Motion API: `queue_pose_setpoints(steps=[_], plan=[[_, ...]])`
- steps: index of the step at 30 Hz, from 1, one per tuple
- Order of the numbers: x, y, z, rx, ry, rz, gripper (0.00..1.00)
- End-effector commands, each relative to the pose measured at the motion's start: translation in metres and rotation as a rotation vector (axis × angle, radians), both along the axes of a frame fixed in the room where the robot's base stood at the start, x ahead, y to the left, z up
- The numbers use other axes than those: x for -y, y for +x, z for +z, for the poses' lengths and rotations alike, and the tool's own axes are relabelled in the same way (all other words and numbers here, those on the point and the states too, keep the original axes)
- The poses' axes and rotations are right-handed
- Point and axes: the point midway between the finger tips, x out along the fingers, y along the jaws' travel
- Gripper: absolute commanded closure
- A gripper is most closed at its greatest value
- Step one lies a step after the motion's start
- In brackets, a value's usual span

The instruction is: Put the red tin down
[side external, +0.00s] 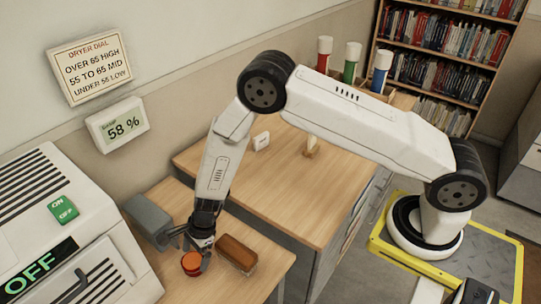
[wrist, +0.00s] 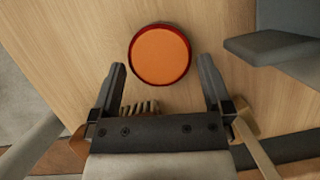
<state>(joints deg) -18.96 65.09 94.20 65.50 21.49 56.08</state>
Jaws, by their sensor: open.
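The red tin (side external: 191,263) is short and round with an orange top, and sits on the low wooden table (side external: 262,283). In the wrist view the tin (wrist: 160,55) shows from above, its red rim around the orange face, with bare wood around it. My gripper (side external: 197,248) is open just above and beside the tin. In the wrist view my gripper (wrist: 161,66) has its two fingers spread wide on either side of the tin's near edge. Gaps show between the fingers and the tin, and nothing is held.
A brown brush (side external: 237,253) lies right of the tin; its bristles (wrist: 140,107) show below my fingers. A grey object (side external: 148,220) stands behind left. A white dryer (side external: 75,235) reads OFF; a panel (side external: 118,124) reads 58 %. A larger desk (side external: 300,190) adjoins, with red, green and blue-banded tubes.

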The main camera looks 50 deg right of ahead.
Motion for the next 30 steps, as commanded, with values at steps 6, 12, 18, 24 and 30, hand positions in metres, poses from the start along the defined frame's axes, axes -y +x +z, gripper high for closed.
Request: queue_pose_setpoints(steps=[6, 12, 18, 24, 30], plan=[[-0.006, 0.001, -0.014, 0.001, -0.001, 0.001, 0.0], [-0.006, 0.001, -0.015, 0.001, -0.001, 0.001, 0.0], [-0.006, 0.001, -0.015, 0.001, -0.001, 0.001, 0.0], [-0.006, 0.001, -0.015, 0.001, -0.001, 0.001, 0.13], [-0.006, 0.001, -0.015, 0.001, 0.0, 0.001, 0.76]])
